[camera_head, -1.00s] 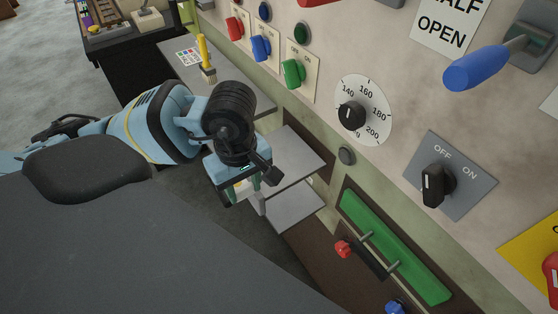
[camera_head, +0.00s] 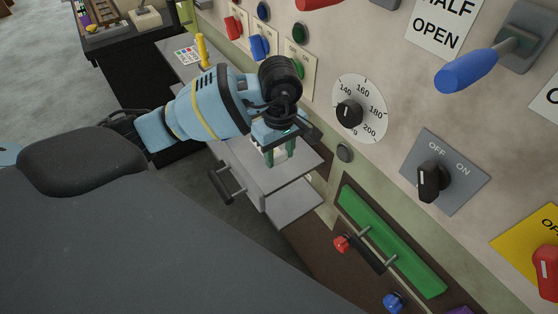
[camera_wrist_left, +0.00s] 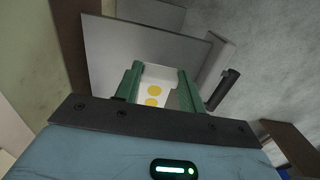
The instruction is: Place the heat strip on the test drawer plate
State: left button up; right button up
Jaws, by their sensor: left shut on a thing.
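The heat strip (camera_wrist_left: 150,82), a white piece with yellow dots, is held between the two green fingers of my left gripper (camera_wrist_left: 160,78) in the wrist view. In the head view my left gripper (camera_head: 281,152) is shut on the strip over the grey test drawer plate (camera_head: 249,163), fingers pointing down. The plate (camera_wrist_left: 105,50) lies behind the strip in the wrist view. I cannot tell whether the strip touches it. The strip is mostly hidden by the fingers in the head view. My right gripper is not in view.
The drawer has a dark handle (camera_head: 227,185) at its front. A lower grey plate (camera_head: 300,206) sits beside it. The control panel wall with a dial (camera_head: 360,108) and a green strip (camera_head: 395,240) rises close on the right. A yellow-handled brush (camera_head: 202,52) stands behind.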

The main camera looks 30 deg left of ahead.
aim_at(279, 162)
pick_arm(q)
jog(key=shift+f, duration=1.75)
jog(key=shift+f, duration=0.15)
jog(key=o, duration=0.9)
jog(key=shift+o, duration=0.2)
notch_tip(279, 162, up, 12)
jog(key=shift+r, duration=0.2)
jog(key=shift+f, duration=0.1)
